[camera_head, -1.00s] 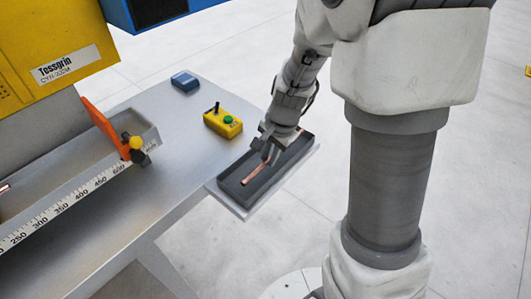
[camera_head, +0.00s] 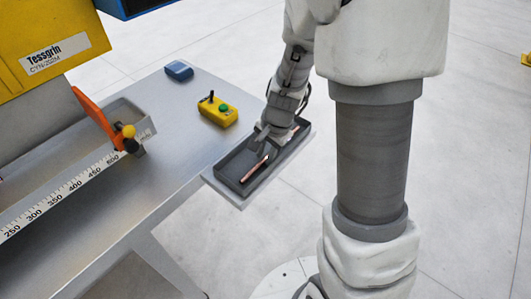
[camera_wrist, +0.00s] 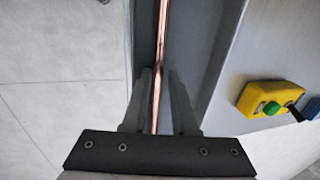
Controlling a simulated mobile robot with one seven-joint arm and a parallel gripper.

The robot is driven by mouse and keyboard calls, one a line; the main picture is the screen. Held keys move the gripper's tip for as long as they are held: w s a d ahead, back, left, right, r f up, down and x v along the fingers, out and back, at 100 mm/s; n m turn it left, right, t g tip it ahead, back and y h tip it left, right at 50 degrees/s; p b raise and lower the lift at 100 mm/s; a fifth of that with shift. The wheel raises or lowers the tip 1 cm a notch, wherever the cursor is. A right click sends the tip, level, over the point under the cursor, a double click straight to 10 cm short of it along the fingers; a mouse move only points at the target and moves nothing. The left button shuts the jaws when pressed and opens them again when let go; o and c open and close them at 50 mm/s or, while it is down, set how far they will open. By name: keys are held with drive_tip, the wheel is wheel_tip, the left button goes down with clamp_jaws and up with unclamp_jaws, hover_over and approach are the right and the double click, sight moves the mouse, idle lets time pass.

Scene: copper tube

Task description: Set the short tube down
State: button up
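The copper tube (camera_head: 255,172) lies lengthwise along the dark grey tray (camera_head: 228,186) in the head view. A further copper bit shows in line with it beyond my gripper, and the part between is hidden. In the wrist view the tube (camera_wrist: 162,40) runs from the top edge down between my fingers. My gripper (camera_head: 262,150) is low over the middle of the tray. In the wrist view my gripper (camera_wrist: 159,72) has one finger on each side of the tube, with a narrow gap visible on both sides. It looks open around the tube.
A yellow box with a green button (camera_head: 218,111) and a blue block (camera_head: 179,70) sit on the grey table (camera_head: 170,150). A scaled trough with an orange stop (camera_head: 97,117) is at the left. The table's edge and open floor are beside the tray.

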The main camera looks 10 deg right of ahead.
drive_tip(key=shift+r+p, duration=0.3)
drive_tip(key=shift+r, duration=0.25)
drive_tip(key=p+v, duration=0.2)
drive_tip(key=v, duration=0.9)
drive_tip(key=s+r+n+t+h, duration=0.1)
drive_tip(key=s+r+n+t, duration=0.2)
drive_tip(key=s+r+n, duration=0.7)
drive_tip(key=s+r, duration=0.2)
drive_tip(key=s, duration=0.2)
drive_tip(key=shift+s+r+n+h, duration=0.3)
drive_tip(key=shift+s+r+n, duration=0.1)
